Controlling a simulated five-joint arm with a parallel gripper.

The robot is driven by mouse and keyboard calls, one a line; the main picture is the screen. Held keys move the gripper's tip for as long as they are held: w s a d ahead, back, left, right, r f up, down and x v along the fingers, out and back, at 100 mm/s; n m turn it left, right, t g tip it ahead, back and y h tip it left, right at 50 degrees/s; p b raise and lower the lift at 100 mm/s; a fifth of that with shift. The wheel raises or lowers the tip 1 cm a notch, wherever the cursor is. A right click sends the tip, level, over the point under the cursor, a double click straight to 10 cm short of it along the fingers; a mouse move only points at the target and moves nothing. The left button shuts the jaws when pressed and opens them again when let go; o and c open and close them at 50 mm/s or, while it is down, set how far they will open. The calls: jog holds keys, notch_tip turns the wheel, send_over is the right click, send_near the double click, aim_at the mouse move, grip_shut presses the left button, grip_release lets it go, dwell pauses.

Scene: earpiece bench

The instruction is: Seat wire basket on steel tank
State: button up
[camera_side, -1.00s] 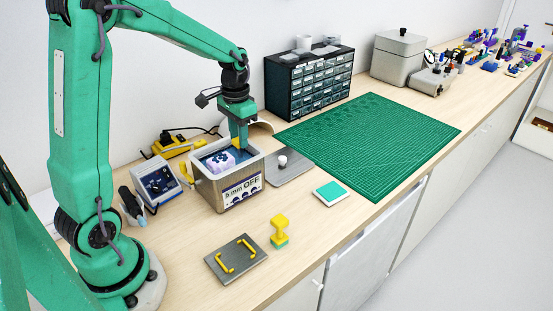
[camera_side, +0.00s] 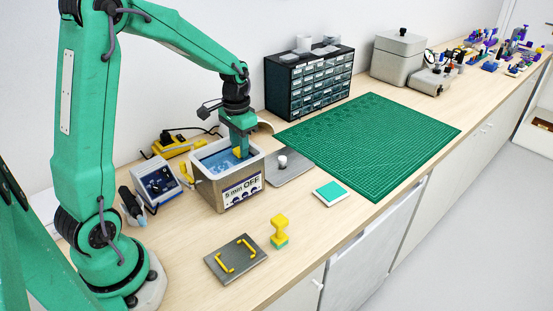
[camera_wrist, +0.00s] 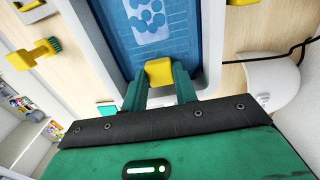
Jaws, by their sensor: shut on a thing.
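My gripper (camera_side: 240,154) reaches down into the tank's right side. In the wrist view my gripper (camera_wrist: 160,85) is shut on a yellow grip block (camera_wrist: 160,71) that appears to belong to the wire basket (camera_wrist: 178,22). The basket's thin mesh lines show inside the tank, below the rim, with a pale piece bearing blue discs (camera_wrist: 147,18) in it. The basket's underside and its contact with the tank are hidden.
A flat plate with a white knob (camera_side: 285,167) lies right of the tank. A blue-faced control box (camera_side: 158,183) stands left. A green mat (camera_side: 375,145) covers the bench beyond.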

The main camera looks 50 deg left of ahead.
jog(key=o, duration=1)
jog(key=shift+o, duration=0.2)
jog(key=shift+r, duration=0.15)
jog(key=shift+r, duration=3.75)
jog(key=shift+r, duration=0.1)
jog(key=s+d+r+t, duration=0.2)
jog(key=s+d, duration=0.4)
jog(key=s, duration=0.2)
jog(key=s+d+r+t, duration=0.3)
jog(key=s+d, duration=0.3)
jog(key=s, duration=0.2)
jog(key=shift+s+r+t, duration=0.2)
jog(key=shift+s+t, duration=0.1)
jog(key=shift+s, duration=0.1)
